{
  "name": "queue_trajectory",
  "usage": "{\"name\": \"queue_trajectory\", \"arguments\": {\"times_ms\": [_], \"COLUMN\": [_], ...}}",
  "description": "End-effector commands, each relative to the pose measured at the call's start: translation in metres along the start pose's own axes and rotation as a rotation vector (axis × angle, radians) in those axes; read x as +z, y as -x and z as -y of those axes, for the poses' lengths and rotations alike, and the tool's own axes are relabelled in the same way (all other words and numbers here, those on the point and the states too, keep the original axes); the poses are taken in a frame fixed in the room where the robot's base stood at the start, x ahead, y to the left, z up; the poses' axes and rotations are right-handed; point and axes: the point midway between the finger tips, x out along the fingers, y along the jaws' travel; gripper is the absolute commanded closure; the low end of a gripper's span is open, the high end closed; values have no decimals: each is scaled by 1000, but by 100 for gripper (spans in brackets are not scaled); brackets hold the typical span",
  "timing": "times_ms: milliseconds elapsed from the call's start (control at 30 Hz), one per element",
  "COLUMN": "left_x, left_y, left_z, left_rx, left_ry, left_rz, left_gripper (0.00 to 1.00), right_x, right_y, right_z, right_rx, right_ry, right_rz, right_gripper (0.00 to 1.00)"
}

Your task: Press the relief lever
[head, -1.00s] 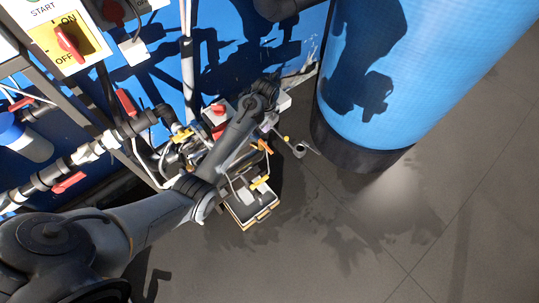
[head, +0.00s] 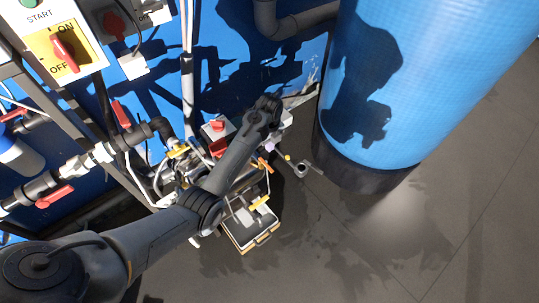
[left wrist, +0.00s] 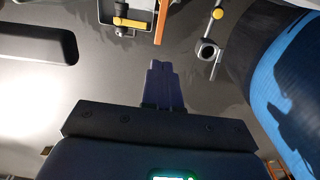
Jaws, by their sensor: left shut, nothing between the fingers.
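I cannot tell for sure which part is the relief lever. A thin rod with a yellow piece (left wrist: 218,13) and a grey ring-shaped end (left wrist: 207,49) shows in the left wrist view. The ring end also shows in the head view (head: 300,169), beside the blue tank's base. A yellow handle (left wrist: 130,22) on a dark fitting is at the top of the left wrist view. My left gripper (left wrist: 161,66) is shut and empty, below and left of the ring in that view, apart from it. In the head view my left arm hides the fingers. My right gripper is not in view.
The blue tank (head: 420,90) stands at the right. Pipes with red-handled valves (head: 55,196) and a yellow ON/OFF switch panel (head: 62,50) are at the left. A shallow tray (head: 243,240) is on the floor. The grey floor (head: 390,250) at lower right is clear.

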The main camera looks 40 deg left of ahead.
Motion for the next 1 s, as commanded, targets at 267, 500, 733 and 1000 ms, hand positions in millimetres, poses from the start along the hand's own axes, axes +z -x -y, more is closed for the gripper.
{"name": "queue_trajectory", "arguments": {"times_ms": [267,500,733,1000], "left_x": [0,0,-1,-1], "left_y": [-44,-90,-122,-135], "left_z": [-1,-1,-1,-1], "left_rx": [3,3,2,1], "left_ry": [1,1,1,0], "left_rz": [-1,-1,-1,0], "left_gripper": [100,100,100,100], "right_x": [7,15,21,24], "right_y": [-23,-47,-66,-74], "right_z": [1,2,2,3], "right_rx": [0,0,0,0], "right_ry": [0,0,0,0], "right_rz": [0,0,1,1], "right_gripper": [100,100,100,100]}}
